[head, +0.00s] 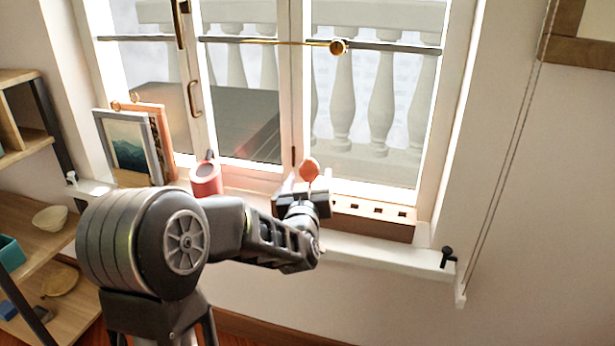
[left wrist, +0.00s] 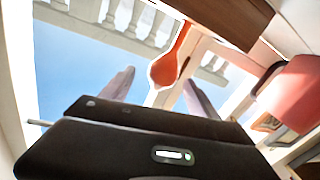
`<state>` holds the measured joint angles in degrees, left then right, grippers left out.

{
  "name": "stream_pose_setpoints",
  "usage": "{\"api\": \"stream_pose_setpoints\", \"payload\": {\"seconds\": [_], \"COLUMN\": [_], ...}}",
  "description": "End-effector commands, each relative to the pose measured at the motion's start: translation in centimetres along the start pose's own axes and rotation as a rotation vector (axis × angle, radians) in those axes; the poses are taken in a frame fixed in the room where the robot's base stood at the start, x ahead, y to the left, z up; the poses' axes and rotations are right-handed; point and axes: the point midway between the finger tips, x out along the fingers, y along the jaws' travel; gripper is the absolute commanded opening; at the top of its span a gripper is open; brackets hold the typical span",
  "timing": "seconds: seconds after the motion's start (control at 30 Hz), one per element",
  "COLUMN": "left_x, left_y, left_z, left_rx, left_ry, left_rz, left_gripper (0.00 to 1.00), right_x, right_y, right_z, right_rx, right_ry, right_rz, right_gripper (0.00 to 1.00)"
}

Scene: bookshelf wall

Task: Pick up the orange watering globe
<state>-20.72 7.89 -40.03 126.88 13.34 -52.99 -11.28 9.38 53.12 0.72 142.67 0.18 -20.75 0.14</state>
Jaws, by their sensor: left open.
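The orange watering globe (head: 309,169) is at the window sill, its round part showing just above my left gripper (head: 306,184). My gripper hides its lower part in the head view. In the left wrist view the globe (left wrist: 165,68) shows as a round bulb with a stem running up and to the right. My left gripper (left wrist: 158,92) is open, with one finger on each side of the picture. The globe appears between and just beyond the fingertips, and I cannot tell whether they touch it. My right gripper is not in view.
A brown wooden block with square holes (head: 372,217) lies on the sill (head: 400,252) to the right. A red pot (head: 206,179) stands to the left, then picture frames (head: 128,148). The window is behind. A wooden shelf (head: 30,215) is at far left.

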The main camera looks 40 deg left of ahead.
Motion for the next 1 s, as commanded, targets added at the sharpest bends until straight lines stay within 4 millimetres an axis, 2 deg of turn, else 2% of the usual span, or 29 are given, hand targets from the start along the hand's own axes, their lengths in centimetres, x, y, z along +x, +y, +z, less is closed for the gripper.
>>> {"api": "stream_pose_setpoints", "payload": {"seconds": [0.13, 0.33, 0.73, 1.0], "left_x": [0.5, 2.5, 3.1, 6.8], "left_y": [0.0, -0.1, -0.2, -0.6], "left_z": [0.1, 0.1, 0.1, 0.2], "left_rx": [0.0, 0.002, -0.001, 0.002], "left_ry": [0.001, 0.0, 0.0, 0.001], "left_rz": [0.0, 0.0, 0.0, 0.0], "left_gripper": [0.69, 0.69, 0.69, 0.69], "right_x": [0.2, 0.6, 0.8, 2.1], "right_y": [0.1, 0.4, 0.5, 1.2], "right_z": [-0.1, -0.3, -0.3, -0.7], "right_rx": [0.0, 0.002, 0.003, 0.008], "right_ry": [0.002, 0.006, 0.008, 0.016], "right_rz": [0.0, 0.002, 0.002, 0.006], "right_gripper": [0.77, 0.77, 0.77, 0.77]}}
